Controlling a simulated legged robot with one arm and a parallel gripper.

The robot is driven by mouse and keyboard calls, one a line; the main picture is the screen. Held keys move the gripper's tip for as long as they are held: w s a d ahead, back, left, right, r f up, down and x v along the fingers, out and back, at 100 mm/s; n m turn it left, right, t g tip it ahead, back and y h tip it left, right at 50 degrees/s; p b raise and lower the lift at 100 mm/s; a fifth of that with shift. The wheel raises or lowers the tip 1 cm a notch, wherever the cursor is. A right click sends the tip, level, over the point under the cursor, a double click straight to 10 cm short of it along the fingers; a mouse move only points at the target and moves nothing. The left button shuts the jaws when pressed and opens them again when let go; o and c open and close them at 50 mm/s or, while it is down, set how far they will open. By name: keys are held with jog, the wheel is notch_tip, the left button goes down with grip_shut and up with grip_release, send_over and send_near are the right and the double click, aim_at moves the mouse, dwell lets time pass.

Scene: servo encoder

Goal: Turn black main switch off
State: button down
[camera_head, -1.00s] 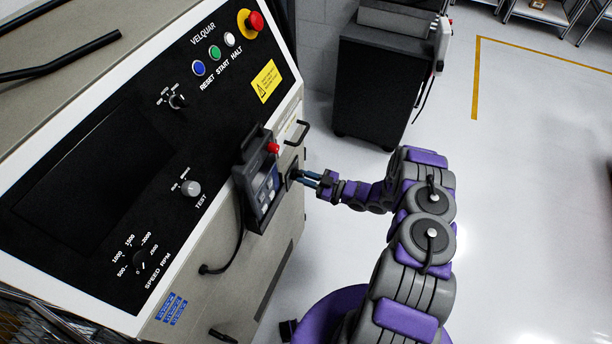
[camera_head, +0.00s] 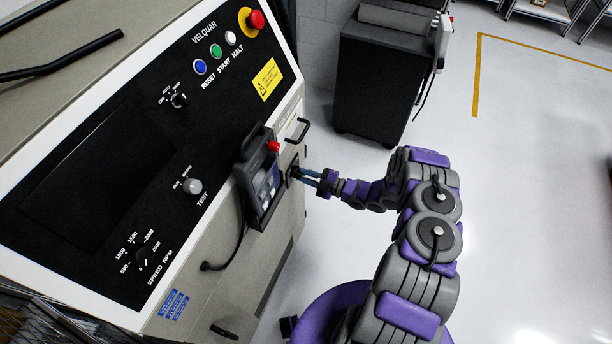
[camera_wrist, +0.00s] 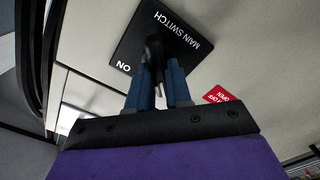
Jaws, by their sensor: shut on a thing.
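The black main switch (camera_wrist: 153,48) shows in the wrist view on a black plate (camera_wrist: 178,22) lettered "MAIN SWITCH", with "ON" at its lower left. My gripper (camera_wrist: 158,78) has its blue fingers on either side of the black handle and is shut on it. The fingers hide part of the handle. In the head view my gripper (camera_head: 303,175) reaches from the right to the switch plate (camera_head: 291,170) on the cabinet's side face, just right of the hanging pendant. The handle's exact angle is hard to tell.
A pendant (camera_head: 258,185) with a red button hangs close left of my gripper. A black pull handle (camera_head: 298,130) sits above. A red label (camera_wrist: 221,94) is right of the fingers. A dark cabinet (camera_head: 380,85) stands behind; the floor to the right is clear.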

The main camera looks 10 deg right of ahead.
jog(key=shift+f, duration=0.15)
jog(key=c, duration=1.2)
grip_release()
jog(key=shift+w+d, duration=0.1)
jog(key=shift+o, duration=0.8)
jog(key=p+v, duration=0.1)
jog(key=v, duration=1.6)
jog(key=shift+d, duration=0.2)
